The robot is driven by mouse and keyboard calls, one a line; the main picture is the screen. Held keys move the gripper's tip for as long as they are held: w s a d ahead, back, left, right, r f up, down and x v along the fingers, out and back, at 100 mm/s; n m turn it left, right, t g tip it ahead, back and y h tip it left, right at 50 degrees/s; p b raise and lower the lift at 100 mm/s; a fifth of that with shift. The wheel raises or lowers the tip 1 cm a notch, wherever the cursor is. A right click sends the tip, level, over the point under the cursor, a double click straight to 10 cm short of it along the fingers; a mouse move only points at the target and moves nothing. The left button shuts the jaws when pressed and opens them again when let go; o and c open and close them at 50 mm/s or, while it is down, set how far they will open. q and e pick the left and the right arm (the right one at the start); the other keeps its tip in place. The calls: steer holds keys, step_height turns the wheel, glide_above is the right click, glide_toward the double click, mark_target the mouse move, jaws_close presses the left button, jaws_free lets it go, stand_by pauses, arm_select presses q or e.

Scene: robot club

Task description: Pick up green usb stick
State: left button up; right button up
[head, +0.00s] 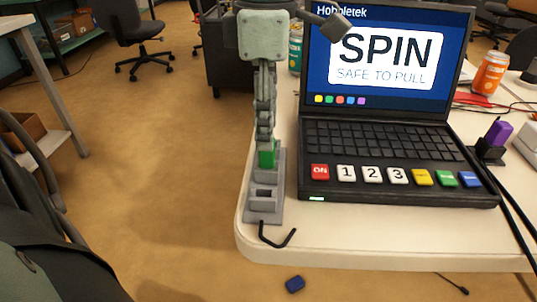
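The green usb stick (267,158) stands at the far end of a stepped grey holder (264,205) on the table's left edge, left of the laptop. Only a small green part shows. My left gripper (266,142) points down from above, with its fingertips at the top of the green stick. I see it edge-on, so the gap between the fingers is hidden, and I cannot tell whether it grips the stick. My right gripper is not in view.
The open laptop (390,190) reads "SPIN SAFE TO PULL". A black hex key (278,237) lies in front of the holder. A teal can (295,55), an orange can (490,73) and a purple stick (498,133) stand nearby. A blue piece (295,284) lies on the floor.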

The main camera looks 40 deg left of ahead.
mark_target(267, 159)
arm_select(q)
step_height(267, 159, down, 3)
steer(key=shift+r, duration=0.1)
steer(key=shift+f, duration=0.45)
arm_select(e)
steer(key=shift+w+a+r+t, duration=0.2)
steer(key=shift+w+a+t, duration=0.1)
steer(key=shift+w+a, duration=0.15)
arm_select(q)
jaws_close()
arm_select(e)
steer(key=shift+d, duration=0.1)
arm_select(q)
steer(key=shift+r, duration=0.1)
